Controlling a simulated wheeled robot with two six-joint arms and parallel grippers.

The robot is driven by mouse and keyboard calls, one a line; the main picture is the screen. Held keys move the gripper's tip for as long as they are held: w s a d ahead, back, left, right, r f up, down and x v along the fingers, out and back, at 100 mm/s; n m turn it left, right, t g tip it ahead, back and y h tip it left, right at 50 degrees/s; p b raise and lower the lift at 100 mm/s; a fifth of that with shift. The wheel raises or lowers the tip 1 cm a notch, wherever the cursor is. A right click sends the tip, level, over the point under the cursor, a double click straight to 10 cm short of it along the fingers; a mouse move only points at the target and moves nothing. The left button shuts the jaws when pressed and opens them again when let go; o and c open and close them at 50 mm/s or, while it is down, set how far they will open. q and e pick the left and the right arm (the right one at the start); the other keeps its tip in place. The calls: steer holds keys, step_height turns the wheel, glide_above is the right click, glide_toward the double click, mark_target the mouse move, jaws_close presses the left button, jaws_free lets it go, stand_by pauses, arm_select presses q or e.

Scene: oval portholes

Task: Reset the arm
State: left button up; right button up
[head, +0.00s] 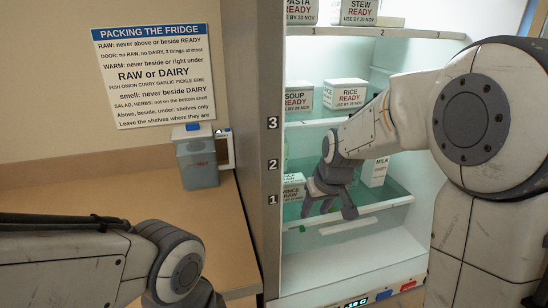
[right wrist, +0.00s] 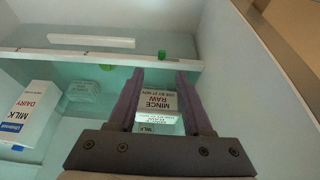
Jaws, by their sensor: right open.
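My right arm reaches into the open fridge, and its gripper (head: 328,207) is over the lower shelf area. In the right wrist view its two fingers (right wrist: 158,78) are open. A white box marked MINCE RAW (right wrist: 157,101) shows between them, but I cannot tell whether they touch it. In the head view this box (head: 293,186) is partly hidden at the shelf's left. A MILK DAIRY carton (right wrist: 32,112) stands to the left in the wrist view; a milk carton (head: 375,171) also shows in the head view. My left arm crosses the lower left; its gripper is out of frame.
SOUP READY (head: 296,97) and RICE READY (head: 345,95) boxes stand on the shelf above, with pasta and stew boxes higher. A grey-white container (head: 197,160) stands on the wooden counter (head: 90,195). A rules sign (head: 153,75) hangs above. Fridge walls and shelf edges surround my right gripper.

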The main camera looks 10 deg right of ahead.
steer(key=s+f+m+g, duration=0.1)
steer(key=s+f, duration=0.3)
steer(key=s, duration=0.2)
steer(key=s+f+g, duration=0.1)
steer(key=s+f, duration=0.2)
steer(key=s, duration=0.4)
steer(key=s+a+r+n+g, duration=0.1)
steer(key=s+a+r+n, duration=0.2)
steer(key=s+a, duration=0.4)
steer(key=s+a+r+n+g+p, duration=0.1)
steer(key=s+a+r+n, duration=0.2)
steer(key=s+a, duration=0.3)
steer(key=shift+s+a+n+y, duration=0.3)
steer(key=shift+s+a+n, duration=0.1)
steer(key=shift+s+n, duration=0.3)
